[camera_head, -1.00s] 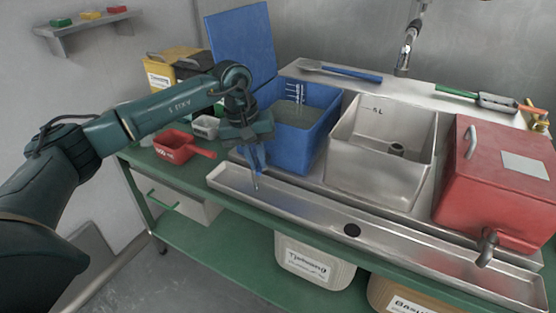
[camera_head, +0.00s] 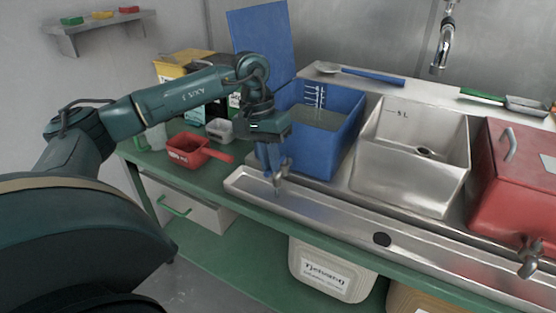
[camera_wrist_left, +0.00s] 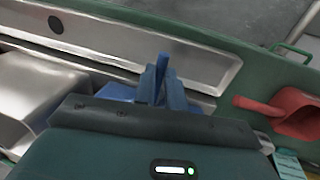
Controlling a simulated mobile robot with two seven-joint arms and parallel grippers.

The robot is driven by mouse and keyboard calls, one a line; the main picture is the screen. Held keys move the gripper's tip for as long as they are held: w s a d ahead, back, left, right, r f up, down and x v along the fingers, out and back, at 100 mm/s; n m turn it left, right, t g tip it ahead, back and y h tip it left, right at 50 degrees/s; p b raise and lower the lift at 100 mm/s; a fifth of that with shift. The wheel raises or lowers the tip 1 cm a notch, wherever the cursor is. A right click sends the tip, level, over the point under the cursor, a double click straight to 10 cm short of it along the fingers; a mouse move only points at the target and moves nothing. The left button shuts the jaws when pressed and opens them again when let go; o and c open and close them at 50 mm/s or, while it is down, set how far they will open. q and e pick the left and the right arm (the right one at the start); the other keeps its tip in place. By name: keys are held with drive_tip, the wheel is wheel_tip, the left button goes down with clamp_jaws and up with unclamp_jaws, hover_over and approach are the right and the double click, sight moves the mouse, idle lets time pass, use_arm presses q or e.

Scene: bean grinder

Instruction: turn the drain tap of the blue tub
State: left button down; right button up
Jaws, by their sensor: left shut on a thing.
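The blue tub (camera_head: 330,150) stands at the left end of the steel counter, with liquid in it and a scale on its inner wall. Its drain tap (camera_head: 279,178) shows as a small metal spout at the front left, over the steel trough. In the wrist view the tap's blue handle (camera_wrist_left: 162,65) sticks up between my fingers. My left gripper (camera_head: 272,155) is shut on this handle, pointing down, and it shows in the wrist view too (camera_wrist_left: 160,88). The gripper partly hides the tap. My right gripper is in neither view.
A steel trough (camera_head: 320,215) with a dark drain hole runs along the front. A steel tub (camera_head: 405,180) and a red tub (camera_head: 500,195) with a tap stand to the right. A red scoop (camera_head: 190,150) lies left on the green bench.

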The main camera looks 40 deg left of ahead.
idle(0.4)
use_arm(q)
drive_tip(key=c, duration=1.5)
unclamp_jaws()
drive_tip(key=shift+o, duration=0.2)
wheel_tip(320, 180, up, 13)
drive_tip(key=a+p, duration=0.1)
drive_tip(key=a, duration=0.1)
drive_tip(key=shift+s+a, duration=0.2)
drive_tip(key=shift+a, duration=0.1)
